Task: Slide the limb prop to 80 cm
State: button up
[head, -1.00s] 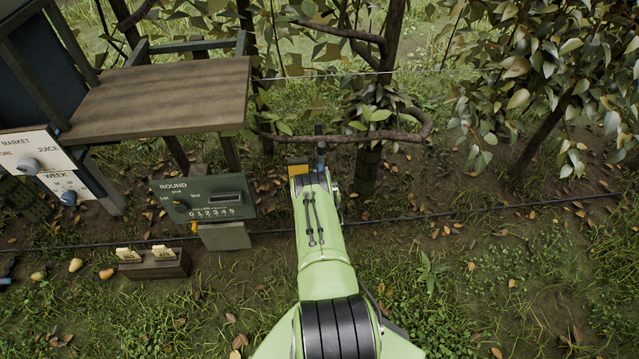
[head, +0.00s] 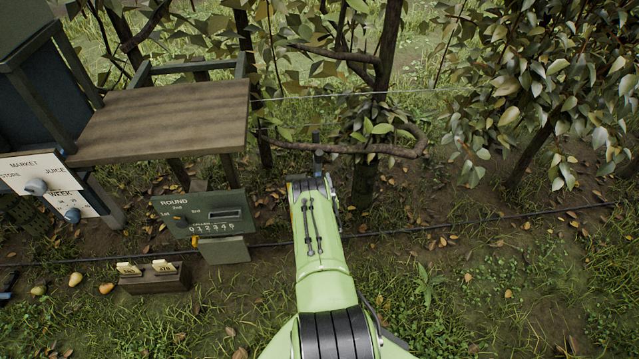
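A dark upright post (head: 317,150) stands just beyond the end of my arm, at a brown curved limb (head: 375,149); it looks like the top of the limb prop. Its lower part, and any slide or scale on it, is hidden behind my pale green arm. I cannot read a height. My gripper is hidden below and behind the wrist end of the arm, so its fingers and any contact with the prop do not show.
A green ROUND panel (head: 203,213) stands close left of my arm, with a wooden table (head: 165,118) behind it. A tree trunk (head: 365,178) is close right. A dark hose (head: 480,221) crosses the ground. The grass at lower right is open.

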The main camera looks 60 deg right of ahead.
jog(key=shift+s+f, duration=0.1)
jog(key=p+v, duration=1)
jog(key=v, duration=0.5)
jog(key=shift+s+a, duration=0.25)
jog(key=shift+a, duration=0.05)
